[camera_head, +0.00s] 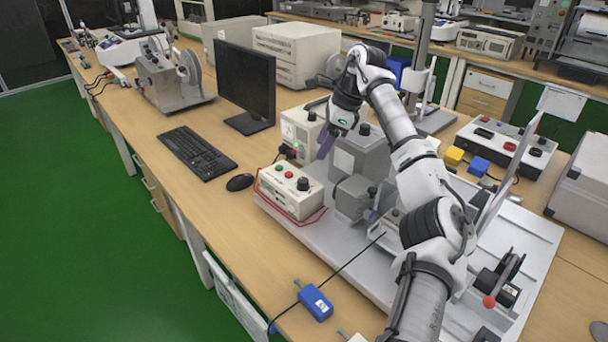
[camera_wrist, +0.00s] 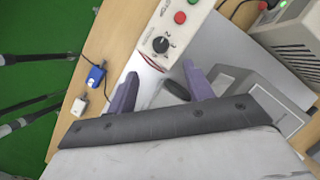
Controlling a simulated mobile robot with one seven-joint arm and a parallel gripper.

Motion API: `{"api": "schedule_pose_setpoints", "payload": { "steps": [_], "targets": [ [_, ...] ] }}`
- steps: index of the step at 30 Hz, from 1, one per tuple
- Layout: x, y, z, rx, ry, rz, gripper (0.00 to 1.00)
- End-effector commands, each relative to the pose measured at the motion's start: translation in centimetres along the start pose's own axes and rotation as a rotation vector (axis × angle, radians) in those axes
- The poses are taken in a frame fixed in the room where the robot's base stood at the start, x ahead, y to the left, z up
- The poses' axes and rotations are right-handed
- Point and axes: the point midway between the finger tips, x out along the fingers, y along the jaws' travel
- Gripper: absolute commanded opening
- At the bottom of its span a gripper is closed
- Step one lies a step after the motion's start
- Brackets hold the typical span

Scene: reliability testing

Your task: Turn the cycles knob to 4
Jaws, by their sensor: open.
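The control box (camera_head: 290,190) is cream-coloured with green and red buttons and a black knob (camera_head: 303,184) near its right end. In the wrist view the knob (camera_wrist: 160,44) is a round black dial with a light pointer mark and small printing around it; I cannot read its setting. My gripper (camera_head: 327,145) is above and behind the box in the head view, fingers pointing down. The knob lies beyond the fingertips and is not touched.
A grey machine housing (camera_head: 362,150) stands right beside the box, close to my arm. A monitor (camera_head: 245,85), keyboard (camera_head: 198,152) and mouse (camera_head: 239,182) are to the left. A blue device (camera_head: 315,302) with a cable lies on the front bench.

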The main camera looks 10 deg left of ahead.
Motion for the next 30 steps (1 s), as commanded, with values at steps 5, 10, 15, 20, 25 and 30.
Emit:
{"api": "schedule_pose_setpoints", "payload": {
  "steps": [5,10,15,20,25,30],
  "targets": [
    [3.8,0.1,0.2,-0.002,-0.005,0.004,0.52],
    [7.3,0.1,0.2,-0.001,-0.005,0.004,0.52],
    [9.9,0.1,0.3,-0.001,-0.005,0.002,0.52],
    [11.2,0.1,0.2,-0.002,-0.004,0.001,0.52],
    [11.5,0.0,0.2,-0.002,-0.003,-0.001,0.52],
    [11.5,0.0,0.2,-0.002,-0.003,0.0,0.49]
  ]
}}
